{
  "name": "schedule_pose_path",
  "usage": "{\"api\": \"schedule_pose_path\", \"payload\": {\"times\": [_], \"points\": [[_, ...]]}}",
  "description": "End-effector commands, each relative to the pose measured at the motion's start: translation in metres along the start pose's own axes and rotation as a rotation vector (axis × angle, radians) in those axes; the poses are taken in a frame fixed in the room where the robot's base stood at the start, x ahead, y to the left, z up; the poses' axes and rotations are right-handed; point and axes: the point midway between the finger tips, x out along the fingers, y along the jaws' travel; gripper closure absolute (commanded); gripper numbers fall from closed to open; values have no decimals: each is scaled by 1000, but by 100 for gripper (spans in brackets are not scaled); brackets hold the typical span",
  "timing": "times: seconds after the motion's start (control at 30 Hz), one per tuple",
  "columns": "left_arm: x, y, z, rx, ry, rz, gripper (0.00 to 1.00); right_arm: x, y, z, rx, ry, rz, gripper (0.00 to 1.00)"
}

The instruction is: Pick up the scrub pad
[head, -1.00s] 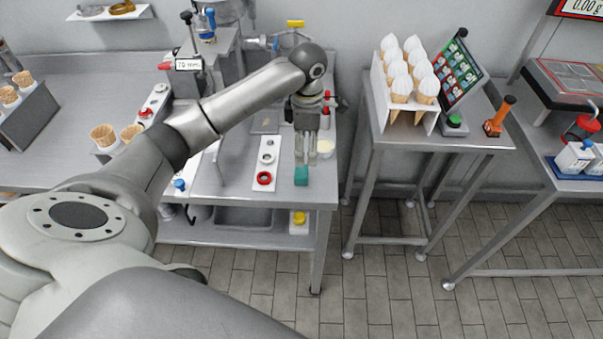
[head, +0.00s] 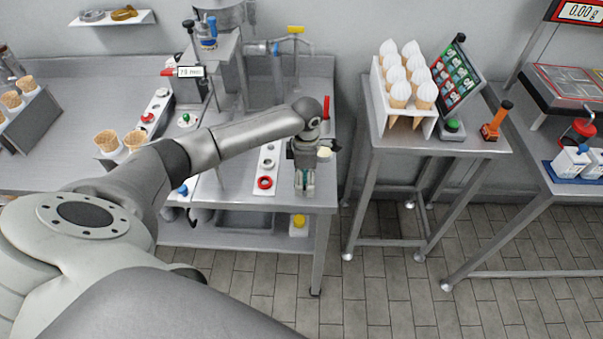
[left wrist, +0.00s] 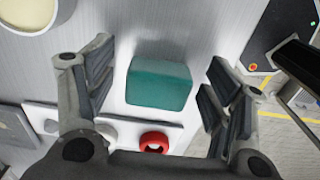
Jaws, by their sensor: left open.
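The scrub pad is a teal block (left wrist: 158,84) on the steel table, between the spread fingers of my left gripper (left wrist: 158,62) in the left wrist view. Clear gaps show on both sides of it. In the head view, my left gripper (head: 304,184) points down over the pad near the table's front right corner. The fingers hide most of the pad there. The left gripper is open and holds nothing. My right gripper is not in view.
A white strip with a red ring (head: 265,183) lies just left of the gripper. A round cream-filled container (left wrist: 30,12) is at the wrist view's upper left. The table's right edge is close, with a gap before the cone-stand table (head: 440,140).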

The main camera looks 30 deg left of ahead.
Motion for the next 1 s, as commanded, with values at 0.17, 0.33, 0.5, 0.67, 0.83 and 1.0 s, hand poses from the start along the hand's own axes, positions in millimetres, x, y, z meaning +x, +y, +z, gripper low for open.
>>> {"api": "schedule_pose_path", "payload": {"times": [0.17,0.33,0.5,0.67,0.83,1.0], "points": [[0,0,0,1,0,0,39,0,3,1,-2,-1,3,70],[0,0,0,1,0,0,61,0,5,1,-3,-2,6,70],[0,0,0,1,0,0,67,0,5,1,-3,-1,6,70],[-1,0,0,1,0,0,67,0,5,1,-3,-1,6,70],[-8,0,1,1,-1,1,67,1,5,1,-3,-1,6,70],[-32,1,1,2,-4,3,67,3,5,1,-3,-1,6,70]]}}
